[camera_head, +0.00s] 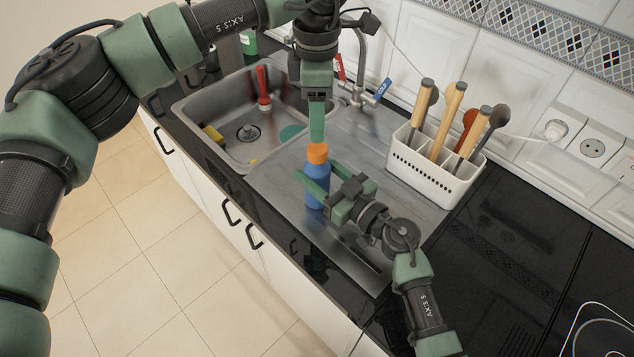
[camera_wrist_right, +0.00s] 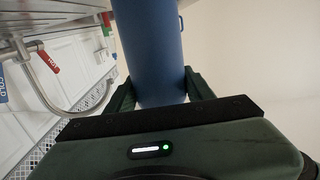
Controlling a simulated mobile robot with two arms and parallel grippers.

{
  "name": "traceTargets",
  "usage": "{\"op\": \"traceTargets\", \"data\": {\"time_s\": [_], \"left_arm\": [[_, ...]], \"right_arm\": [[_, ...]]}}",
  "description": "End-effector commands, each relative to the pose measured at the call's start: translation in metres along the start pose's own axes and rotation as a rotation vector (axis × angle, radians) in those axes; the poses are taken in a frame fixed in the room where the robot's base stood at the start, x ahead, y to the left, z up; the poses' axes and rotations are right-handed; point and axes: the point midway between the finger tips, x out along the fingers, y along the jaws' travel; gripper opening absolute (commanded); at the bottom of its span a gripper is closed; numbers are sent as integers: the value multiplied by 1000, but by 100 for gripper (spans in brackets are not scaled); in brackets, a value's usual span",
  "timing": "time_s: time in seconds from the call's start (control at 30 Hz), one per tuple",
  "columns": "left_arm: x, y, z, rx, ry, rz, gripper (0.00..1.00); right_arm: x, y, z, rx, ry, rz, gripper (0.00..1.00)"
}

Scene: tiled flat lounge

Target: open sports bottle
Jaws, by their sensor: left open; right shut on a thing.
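A blue sports bottle (camera_head: 316,186) with an orange cap (camera_head: 317,153) stands upright on the metal drainboard beside the sink. My right gripper (camera_head: 322,186) is shut around the blue body from the right. In the right wrist view the blue bottle (camera_wrist_right: 148,50) sits between the fingers of my right gripper (camera_wrist_right: 155,92). My left gripper (camera_head: 317,138) points straight down from above, with its fingertips at the top of the orange cap. It is open. I cannot tell whether its fingers touch the cap.
A sink basin (camera_head: 215,117) holding a red-handled thing (camera_head: 263,88) lies to the left. A white utensil holder (camera_head: 432,178) with wooden-handled tools stands to the right. The tap (camera_head: 360,60) is behind. The black counter (camera_head: 500,235) at the right is clear.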

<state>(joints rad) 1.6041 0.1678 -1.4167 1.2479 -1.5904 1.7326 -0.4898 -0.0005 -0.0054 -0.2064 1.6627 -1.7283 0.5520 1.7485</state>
Motion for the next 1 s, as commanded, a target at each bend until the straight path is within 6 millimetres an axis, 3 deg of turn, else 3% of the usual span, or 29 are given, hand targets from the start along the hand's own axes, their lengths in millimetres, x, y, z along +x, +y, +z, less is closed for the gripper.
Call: {"op": "traceTargets", "data": {"time_s": [0.17,0.33,1.0], "left_arm": [[0,0,0,32,0,0,55],[0,0,0,237,0,-1,55],[0,0,0,1676,-1,-2,55]], "right_arm": [[0,0,0,0,0,0,0],[0,0,0,0,0,0,0],[0,0,0,0,0,0,0]]}}
